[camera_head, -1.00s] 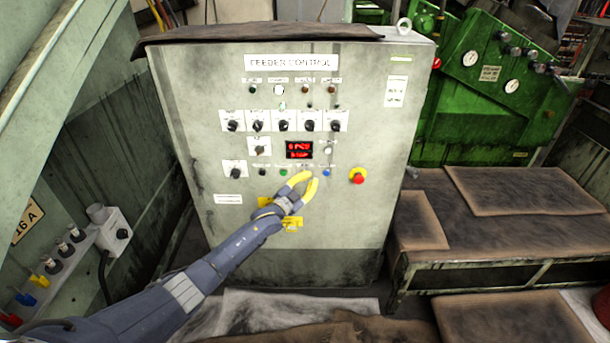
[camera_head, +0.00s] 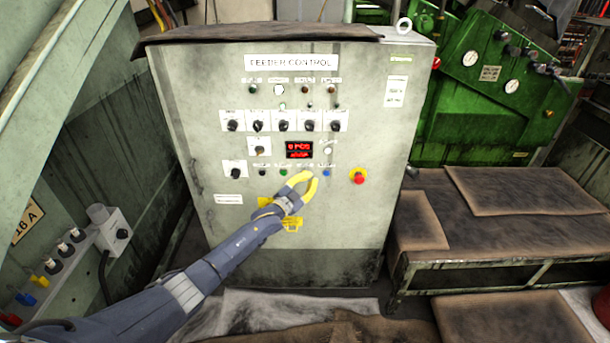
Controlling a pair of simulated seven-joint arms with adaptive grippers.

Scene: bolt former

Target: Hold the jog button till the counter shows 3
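The feeder control cabinet (camera_head: 225,85) stands upright in front of me. Its red digital display (camera_head: 299,149) is lit in two rows; the digits are too small to read surely. A pale button (camera_head: 328,151) sits right of the display. The small labels are unreadable, so I cannot tell which is the jog button. My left gripper (camera_head: 313,177) has its yellow fingertips together between the green and blue buttons, covering part of that row; contact is unclear. My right gripper is not in view.
A red emergency stop (camera_head: 358,176) is right of the buttons. Several selector knobs (camera_head: 284,125) sit above the display. A bench (camera_head: 480,243) with dirty mats stands at the right, and green machinery (camera_head: 490,100) behind it.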

